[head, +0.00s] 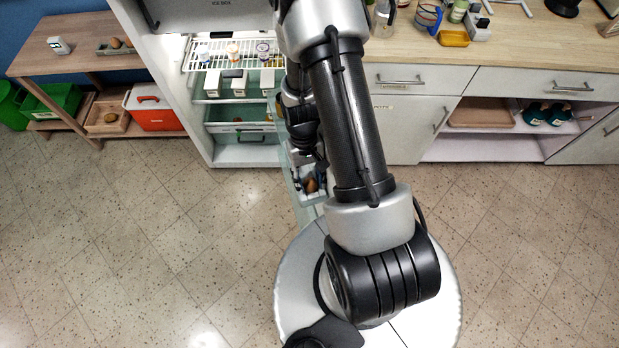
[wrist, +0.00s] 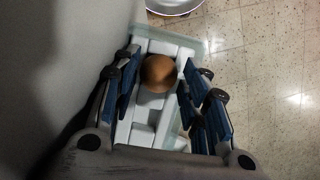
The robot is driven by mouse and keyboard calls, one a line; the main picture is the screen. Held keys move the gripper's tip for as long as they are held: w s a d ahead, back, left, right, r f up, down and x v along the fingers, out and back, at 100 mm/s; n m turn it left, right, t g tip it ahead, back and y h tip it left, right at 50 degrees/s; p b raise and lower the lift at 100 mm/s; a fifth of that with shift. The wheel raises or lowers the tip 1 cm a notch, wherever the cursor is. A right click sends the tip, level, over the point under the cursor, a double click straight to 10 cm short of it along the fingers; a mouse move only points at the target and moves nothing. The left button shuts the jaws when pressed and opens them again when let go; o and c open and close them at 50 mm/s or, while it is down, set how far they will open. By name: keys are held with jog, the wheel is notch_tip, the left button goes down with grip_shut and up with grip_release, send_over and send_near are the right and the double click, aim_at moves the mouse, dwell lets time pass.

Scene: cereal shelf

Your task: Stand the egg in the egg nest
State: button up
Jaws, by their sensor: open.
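A brown egg (wrist: 158,72) sits on a white ridged holder (wrist: 140,135) inside a pale, clear-walled door bin, in the wrist view. This holder looks like the egg nest, though I cannot be sure. The egg also shows small in the head view (head: 311,185). My gripper (wrist: 160,75) is open, with its blue-padded fingers on both sides of the egg. A narrow gap shows on each side, so the fingers appear not to touch it. The egg's underside is hidden, and I cannot tell whether it is seated in a hollow.
The open fridge (head: 235,100) stands behind, with a white wire rack (head: 225,52) holding small jars. A wooden side table (head: 75,60) with bins is at the left. A cluttered counter (head: 500,45) is at the right. The front floor is clear.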

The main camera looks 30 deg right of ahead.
jog(key=a+p+v, duration=0.1)
jog(key=p+v, duration=0.3)
jog(key=v, duration=0.9)
notch_tip(320, 180, up, 16)
jog(key=n+t+h, duration=0.1)
jog(key=t, duration=0.2)
send_over(306, 177)
jog(key=a, duration=0.4)
jog(key=s+a+r+n+t, duration=0.2)
jog(key=s+a+r+t, duration=0.2)
jog(key=s+r, duration=0.7)
notch_tip(306, 177, up, 2)
jog(key=shift+a+r, duration=0.1)
jog(key=shift+a, duration=0.85)
notch_tip(306, 177, down, 4)
jog(key=b, duration=0.4)
